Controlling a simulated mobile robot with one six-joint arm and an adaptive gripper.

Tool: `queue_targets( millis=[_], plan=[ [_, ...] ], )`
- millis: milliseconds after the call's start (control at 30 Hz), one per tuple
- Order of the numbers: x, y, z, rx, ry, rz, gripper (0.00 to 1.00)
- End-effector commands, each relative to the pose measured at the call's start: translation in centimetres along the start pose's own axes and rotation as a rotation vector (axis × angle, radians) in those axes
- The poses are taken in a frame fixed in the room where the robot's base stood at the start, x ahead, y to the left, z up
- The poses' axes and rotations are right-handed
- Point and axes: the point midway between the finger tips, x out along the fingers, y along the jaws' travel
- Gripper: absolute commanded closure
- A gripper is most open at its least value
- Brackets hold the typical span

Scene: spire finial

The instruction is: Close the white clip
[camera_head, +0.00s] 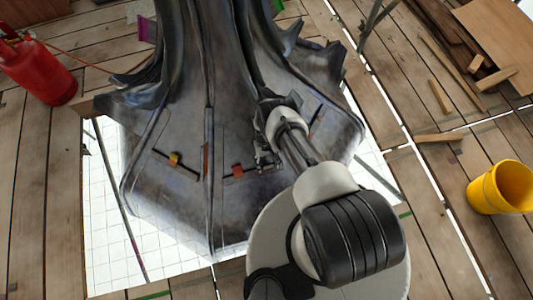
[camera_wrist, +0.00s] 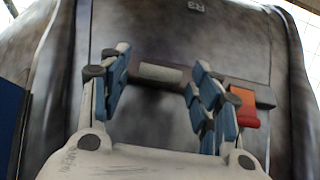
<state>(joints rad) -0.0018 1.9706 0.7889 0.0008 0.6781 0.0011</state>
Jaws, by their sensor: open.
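The white clip (camera_wrist: 160,73) is a small pale block on a dark bar fixed to the grey metal spire face. In the wrist view it sits between the two blue-padded fingertips of my gripper (camera_wrist: 158,62), with a visible gap to each finger. My gripper is open and empty. In the head view my gripper (camera_head: 266,158) is close to the spire (camera_head: 240,205), and the white clip cannot be made out there. I cannot tell whether the fingers touch the bar.
A red clip (camera_head: 238,171) is just left of my gripper; an orange-red block (camera_wrist: 243,105) shows beside the right finger. A yellow clip (camera_head: 174,158) lies further left. A red canister (camera_head: 38,68) and yellow bucket (camera_head: 502,188) stand on the plank floor.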

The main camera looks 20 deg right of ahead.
Motion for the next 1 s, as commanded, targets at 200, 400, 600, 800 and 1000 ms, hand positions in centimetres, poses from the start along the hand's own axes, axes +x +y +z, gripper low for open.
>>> queue_targets(
  millis=[200,400,600,800,1000],
  plan=[
    [-4.8,0.0,-0.1,0.000,0.003,0.000,0.43],
    [-8.2,0.0,0.0,0.000,0.000,0.000,0.43],
    [-9.7,0.0,0.0,0.000,0.000,0.000,0.43],
    [-9.8,0.0,0.0,0.000,-0.001,0.000,0.43],
    [-9.6,0.0,0.2,0.000,0.006,0.000,0.43]
  ],
)
